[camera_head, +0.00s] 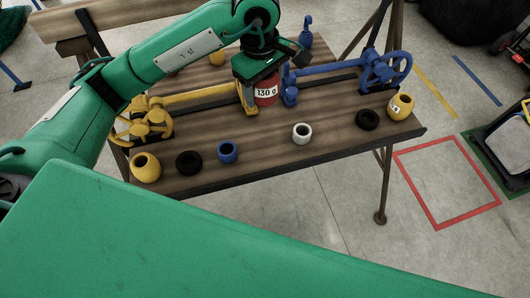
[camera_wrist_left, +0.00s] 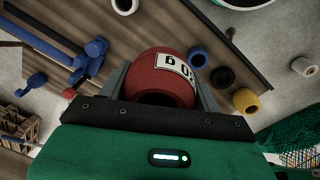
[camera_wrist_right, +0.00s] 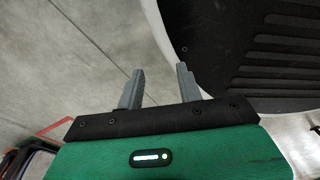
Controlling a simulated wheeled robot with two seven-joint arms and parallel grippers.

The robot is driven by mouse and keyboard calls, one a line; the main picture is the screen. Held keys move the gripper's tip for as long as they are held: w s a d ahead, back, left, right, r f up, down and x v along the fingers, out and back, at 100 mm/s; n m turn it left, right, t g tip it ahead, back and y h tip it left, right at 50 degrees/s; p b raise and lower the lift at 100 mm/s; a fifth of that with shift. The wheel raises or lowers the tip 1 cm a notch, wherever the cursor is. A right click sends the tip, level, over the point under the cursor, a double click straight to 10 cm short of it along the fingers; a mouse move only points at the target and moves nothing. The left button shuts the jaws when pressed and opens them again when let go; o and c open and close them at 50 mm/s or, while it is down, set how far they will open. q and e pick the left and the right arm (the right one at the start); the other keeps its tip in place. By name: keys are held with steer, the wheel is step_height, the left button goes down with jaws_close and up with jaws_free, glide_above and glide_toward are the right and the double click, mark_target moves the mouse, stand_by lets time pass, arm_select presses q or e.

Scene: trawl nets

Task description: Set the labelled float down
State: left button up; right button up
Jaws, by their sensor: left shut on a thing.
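A yellow float (camera_head: 146,167), black ring (camera_head: 189,162), blue float (camera_head: 228,152), white float (camera_head: 302,132), black ring (camera_head: 368,119) and labelled yellow float (camera_head: 400,106) line the bench's front. Yellow (camera_head: 205,96) and blue (camera_head: 380,68) valve-like fittings flank the red float.

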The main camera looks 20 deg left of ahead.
arm_select(q)
steer(key=shift+n, duration=0.4)
steer(key=f+p, duration=0.1)
steer(key=f, duration=0.9)
steer(key=f+p, duration=0.1)
steer(key=f, duration=0.8)
steer(key=shift+d+f, duration=0.2)
steer(key=shift+f, duration=0.15)
steer(key=shift+w+f, duration=0.1)
steer(key=shift+f, duration=0.05)
arm_select(e)
steer(key=s, duration=0.2)
steer(key=shift+s+d, duration=0.2)
steer(key=shift+s, duration=0.2)
arm_select(q)
steer(key=shift+f, duration=0.1)
arm_select(e)
steer(key=shift+w+f, duration=0.1)
steer(key=shift+f, duration=0.05)
